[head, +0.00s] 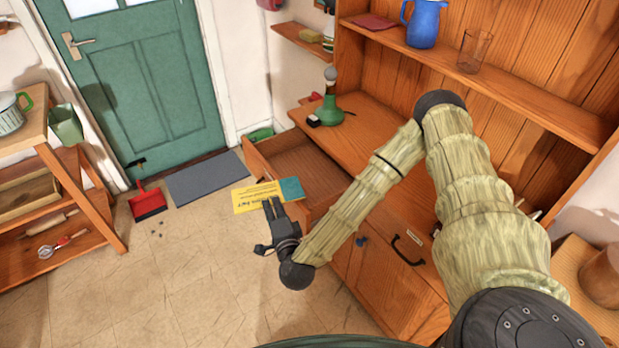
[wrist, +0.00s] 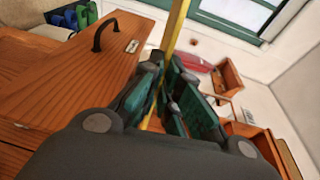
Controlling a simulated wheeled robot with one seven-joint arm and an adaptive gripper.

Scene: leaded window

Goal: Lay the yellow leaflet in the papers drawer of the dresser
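The yellow leaflet (head: 252,196) with dark print is held at the tips of my gripper (head: 272,207), above the floor beside the dresser. The wrist view shows the leaflet (wrist: 176,28) nearly edge-on between the fingers. A teal patch (head: 291,188) adjoins its right end; I cannot tell whether it belongs to it. The open drawer (head: 262,165) of the dresser (head: 390,290) is pulled out just beyond the leaflet. My arm hides part of the dresser front. In the wrist view a wooden front with a black handle and small label (wrist: 132,46) is at the left.
A closed front with a black handle (head: 408,248) is on the dresser's near part. A green lamp (head: 328,110) stands on its top. A grey mat (head: 207,177) and red dustpan (head: 148,203) lie near the green door.

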